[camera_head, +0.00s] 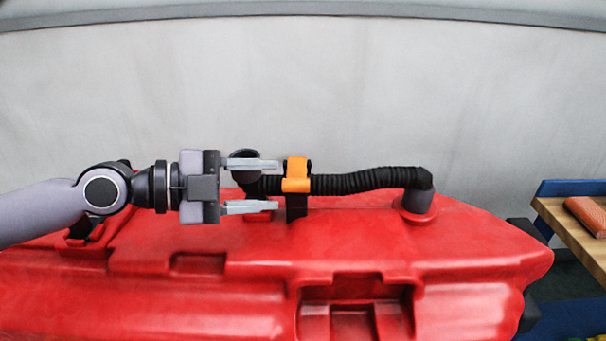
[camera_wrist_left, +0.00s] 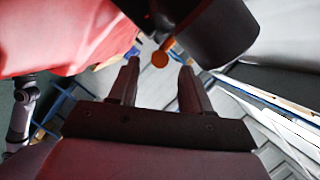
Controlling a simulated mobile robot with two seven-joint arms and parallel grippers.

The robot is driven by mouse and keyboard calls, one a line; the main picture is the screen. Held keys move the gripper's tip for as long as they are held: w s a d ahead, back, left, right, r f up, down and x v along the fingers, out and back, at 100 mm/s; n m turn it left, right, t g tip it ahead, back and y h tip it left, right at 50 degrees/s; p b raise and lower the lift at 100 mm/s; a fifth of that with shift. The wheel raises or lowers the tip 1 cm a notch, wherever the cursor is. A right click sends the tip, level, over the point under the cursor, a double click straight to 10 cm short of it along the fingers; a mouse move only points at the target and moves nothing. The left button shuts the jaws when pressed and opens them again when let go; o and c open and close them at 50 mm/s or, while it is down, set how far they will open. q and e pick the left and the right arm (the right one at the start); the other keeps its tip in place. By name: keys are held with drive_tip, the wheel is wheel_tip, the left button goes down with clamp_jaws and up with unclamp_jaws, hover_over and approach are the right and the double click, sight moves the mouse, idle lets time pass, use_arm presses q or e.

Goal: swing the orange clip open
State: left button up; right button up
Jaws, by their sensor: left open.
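The orange clip (camera_head: 296,176) sits over the black ribbed hose (camera_head: 365,181) on top of the red tank (camera_head: 460,240). A black bracket (camera_head: 297,208) shows below the clip. My left gripper (camera_head: 278,185) comes in from the left, open and empty, its fingertips just left of the clip, one above and one below its level. In the left wrist view, a small orange end of the clip (camera_wrist_left: 160,59) shows between the open fingertips (camera_wrist_left: 159,64). I cannot tell whether they touch it. A large black part (camera_wrist_left: 210,30) hides the rest of the clip there.
The hose's left end (camera_head: 245,160) rises behind my left gripper; its right end meets a red port (camera_head: 416,205). A wooden bench (camera_head: 580,235) with a reddish block (camera_head: 588,215) stands at far right. The pale wall behind is bare.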

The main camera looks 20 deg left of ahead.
sight(284, 184)
use_arm(q)
drive_tip(key=shift+w+d+r+p, duration=0.15)
drive_tip(key=shift+d+p, duration=0.15)
drive_tip(key=shift+d, duration=0.15)
drive_tip(key=p+x, duration=0.2)
drive_tip(key=x, duration=0.2)
drive_tip(key=shift+w+d+f+p, duration=0.4)
drive_tip(key=shift+d+p, duration=0.1)
drive_tip(key=shift+d, duration=0.1)
